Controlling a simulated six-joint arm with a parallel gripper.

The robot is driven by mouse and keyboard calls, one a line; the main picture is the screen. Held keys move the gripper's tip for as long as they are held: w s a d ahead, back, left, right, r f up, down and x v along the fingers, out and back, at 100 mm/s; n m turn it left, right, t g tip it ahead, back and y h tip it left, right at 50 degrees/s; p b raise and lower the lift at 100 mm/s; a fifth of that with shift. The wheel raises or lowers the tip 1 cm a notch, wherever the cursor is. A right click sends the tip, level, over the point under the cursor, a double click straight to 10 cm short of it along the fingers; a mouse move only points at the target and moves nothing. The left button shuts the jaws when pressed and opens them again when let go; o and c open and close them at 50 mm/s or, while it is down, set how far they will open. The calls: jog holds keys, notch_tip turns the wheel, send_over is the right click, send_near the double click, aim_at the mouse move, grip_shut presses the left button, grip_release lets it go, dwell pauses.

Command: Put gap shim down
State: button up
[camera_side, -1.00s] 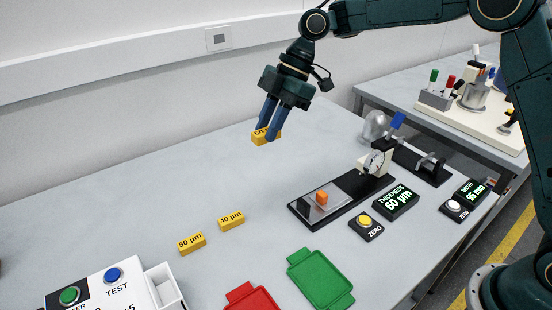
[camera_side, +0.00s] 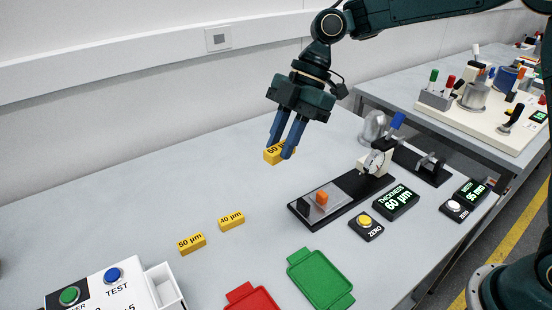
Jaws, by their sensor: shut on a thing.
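My gripper (camera_side: 283,150) has blue fingers and is shut on a yellow gap shim (camera_side: 272,155) marked 60 µm. The fingers partly cover the shim, and it appears to be held above the grey table. A 50 µm shim (camera_side: 191,244) and a 40 µm shim (camera_side: 231,221) lie on the table to the lower left of my gripper.
A thickness gauge stand (camera_side: 341,199) holds a small orange piece (camera_side: 322,198); its display (camera_side: 396,202) reads 60 µm. A green tray (camera_side: 321,279) and a red tray (camera_side: 254,299) lie at the front. A white test box (camera_side: 124,292) stands front left. The table's back left is clear.

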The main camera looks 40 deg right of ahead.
jog(key=s+a+n+g, duration=0.1)
jog(key=s+n+g, duration=0.15)
jog(key=s, duration=1.25)
jog(key=t, duration=0.1)
send_over(316, 286)
jog(key=d, duration=0.2)
jog(key=shift+n, duration=0.25)
jog(key=f, duration=1.1)
jog(key=w+f, duration=0.1)
jog(key=f, duration=0.4)
jog(key=shift+f, duration=0.2)
jog(key=shift+f, duration=0.1)
jog(key=shift+f, duration=1.8)
jog(key=shift+f, duration=0.15)
jog(key=o, duration=0.9)
jog(key=shift+o, duration=0.2)
